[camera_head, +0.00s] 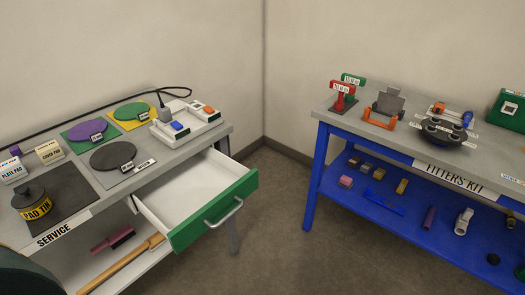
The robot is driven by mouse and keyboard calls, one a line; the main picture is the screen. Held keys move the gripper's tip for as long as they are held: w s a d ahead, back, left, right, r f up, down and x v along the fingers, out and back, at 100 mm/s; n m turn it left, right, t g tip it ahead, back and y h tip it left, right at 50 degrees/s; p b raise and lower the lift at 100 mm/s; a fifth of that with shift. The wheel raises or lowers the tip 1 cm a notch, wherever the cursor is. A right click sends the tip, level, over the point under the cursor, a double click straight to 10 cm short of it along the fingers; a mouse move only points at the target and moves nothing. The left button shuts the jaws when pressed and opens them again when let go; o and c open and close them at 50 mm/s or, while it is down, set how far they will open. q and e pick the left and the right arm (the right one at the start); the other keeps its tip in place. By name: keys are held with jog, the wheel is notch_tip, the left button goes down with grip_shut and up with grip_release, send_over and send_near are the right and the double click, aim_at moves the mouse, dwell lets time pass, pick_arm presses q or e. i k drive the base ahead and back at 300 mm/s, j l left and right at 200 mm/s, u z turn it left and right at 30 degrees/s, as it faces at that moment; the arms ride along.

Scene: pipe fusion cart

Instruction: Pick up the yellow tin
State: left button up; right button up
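The yellow tin (38,209) stands upright on a dark mat (68,190) at the near left of the grey service table. It has a yellow band lettered "PAD TIN" and a dark top with a knob. Nothing hides its front. Neither of my grippers shows in this view.
Small white boxes (49,151) stand behind the tin. Round pads and a white tray (205,118) lie to its right. An open, empty drawer with a green front (215,209) juts out from the table. A blue-framed bench (420,151) stands at right, with open floor (285,215) between.

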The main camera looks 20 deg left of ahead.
aim_at(34, 212)
jog(key=u, duration=2.25)
jog(key=j+z, duration=0.1)
jog(key=z, duration=0.3)
jog(key=i+j+z, duration=0.1)
jog(key=z, duration=0.35)
jog(key=j+z, duration=0.2)
jog(key=z, duration=0.2)
jog(key=j+z, duration=0.1)
jog(key=z, duration=0.35)
